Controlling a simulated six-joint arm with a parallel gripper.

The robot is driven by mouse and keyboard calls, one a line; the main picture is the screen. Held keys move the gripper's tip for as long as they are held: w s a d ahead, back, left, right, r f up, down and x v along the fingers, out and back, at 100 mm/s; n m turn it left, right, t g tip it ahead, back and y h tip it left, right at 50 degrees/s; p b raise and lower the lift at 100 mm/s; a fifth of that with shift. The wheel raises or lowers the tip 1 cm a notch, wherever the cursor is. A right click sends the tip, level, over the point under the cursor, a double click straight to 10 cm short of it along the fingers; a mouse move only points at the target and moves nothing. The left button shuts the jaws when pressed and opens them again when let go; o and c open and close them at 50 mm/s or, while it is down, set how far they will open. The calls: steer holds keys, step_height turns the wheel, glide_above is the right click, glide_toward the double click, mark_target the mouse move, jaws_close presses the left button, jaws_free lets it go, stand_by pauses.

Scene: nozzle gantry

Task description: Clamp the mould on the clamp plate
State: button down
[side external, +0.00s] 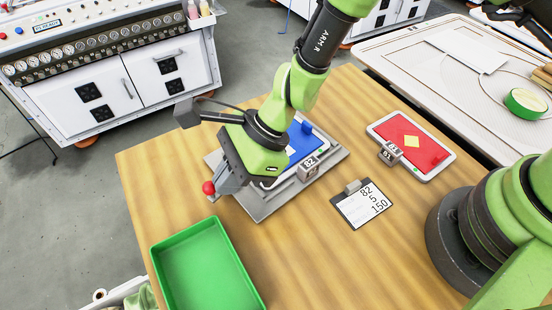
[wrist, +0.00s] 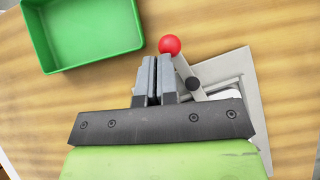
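The blue mould (side external: 303,138), tagged 82, lies on the grey clamp plate (side external: 321,173), partly hidden behind my gripper. The clamp plate also shows in the wrist view (wrist: 250,95). A clamp lever with a red ball knob (side external: 208,188) stands at the plate's left end. My gripper (wrist: 157,62) looks shut, with nothing visible between the fingers. I cannot tell whether a finger touches the lever.
A green tray (side external: 160,249) stands at the table's front left, and it also shows in the wrist view (wrist: 48,65). A red mould (side external: 430,154) with a yellow diamond lies at right. Bare tabletop lies around the card.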

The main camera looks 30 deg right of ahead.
steer(key=s, duration=0.1)
steer(key=s+d+r, duration=0.1)
steer(key=s+d, duration=0.1)
steer(key=shift+d+r, duration=0.1)
steer(key=shift+r, duration=0.2)
steer(key=s+d+r, duration=0.3)
steer(key=s+r, duration=0.1)
steer(key=r, duration=0.2)
steer(key=shift+s+r, duration=0.35)
steer(key=shift+r, duration=0.05)
steer(key=shift+d, duration=0.1)
